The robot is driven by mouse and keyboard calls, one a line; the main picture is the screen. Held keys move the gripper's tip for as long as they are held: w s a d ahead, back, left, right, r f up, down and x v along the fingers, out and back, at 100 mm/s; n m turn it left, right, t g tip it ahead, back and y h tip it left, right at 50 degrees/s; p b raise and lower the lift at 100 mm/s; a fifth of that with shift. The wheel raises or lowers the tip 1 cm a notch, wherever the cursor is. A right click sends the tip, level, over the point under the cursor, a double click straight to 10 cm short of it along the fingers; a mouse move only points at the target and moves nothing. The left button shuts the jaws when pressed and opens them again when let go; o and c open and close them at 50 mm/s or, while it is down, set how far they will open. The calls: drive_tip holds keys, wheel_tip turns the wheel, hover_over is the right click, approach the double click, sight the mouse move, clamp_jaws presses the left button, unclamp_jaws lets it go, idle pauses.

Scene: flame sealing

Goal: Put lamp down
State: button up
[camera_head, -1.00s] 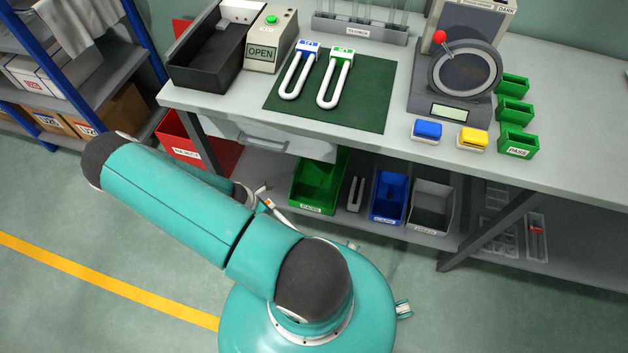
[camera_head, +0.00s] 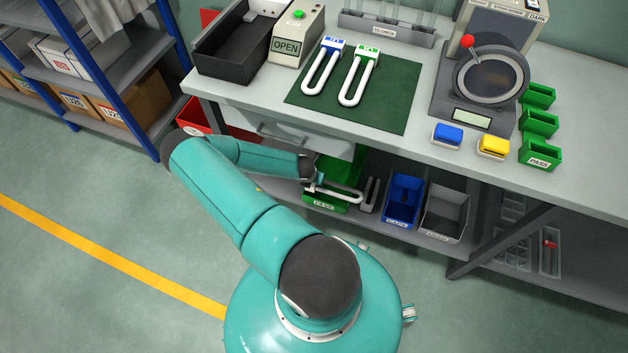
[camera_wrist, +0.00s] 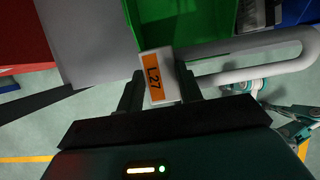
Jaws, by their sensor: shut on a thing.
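My gripper (camera_wrist: 158,88) is shut on the base of a white U-shaped lamp (camera_wrist: 157,62) with an orange label reading L27. The lamp's tube extends to the right in the wrist view. In the head view, the lamp (camera_head: 343,193) is held roughly level in front of the green bin (camera_head: 349,172) on the lower shelf, overlapping it in the picture. I cannot tell whether it touches the bin. My gripper (camera_head: 316,182) is below the bench top. Two other U-shaped lamps, one blue-capped (camera_head: 321,74) and one green-capped (camera_head: 354,88), lie on the dark green mat (camera_head: 395,85).
A red bin (camera_head: 194,114) is at left. The bench edge and drawer (camera_head: 285,130) overhang the shelf. The bench's right side is partly clear.

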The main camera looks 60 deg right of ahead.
drive_tip(key=d+f, duration=0.1)
drive_tip(key=f, duration=0.1)
drive_tip(key=w+d+f, duration=0.1)
drive_tip(key=d+f, duration=0.1)
drive_tip(key=shift+w+f, duration=0.15)
drive_tip(key=shift+f, duration=0.05)
drive_tip(key=shift+w+d+f, duration=0.1)
drive_tip(key=shift+d+f, duration=0.05)
drive_tip(key=shift+f, duration=0.7)
drive_tip(key=shift+d+f, duration=0.1)
drive_tip(key=shift+f, duration=0.75)
drive_tip(key=shift+f, duration=0.4)
drive_tip(key=shift+f, duration=0.2)
drive_tip(key=o, duration=1.2)
drive_tip(key=shift+c, duration=0.2)
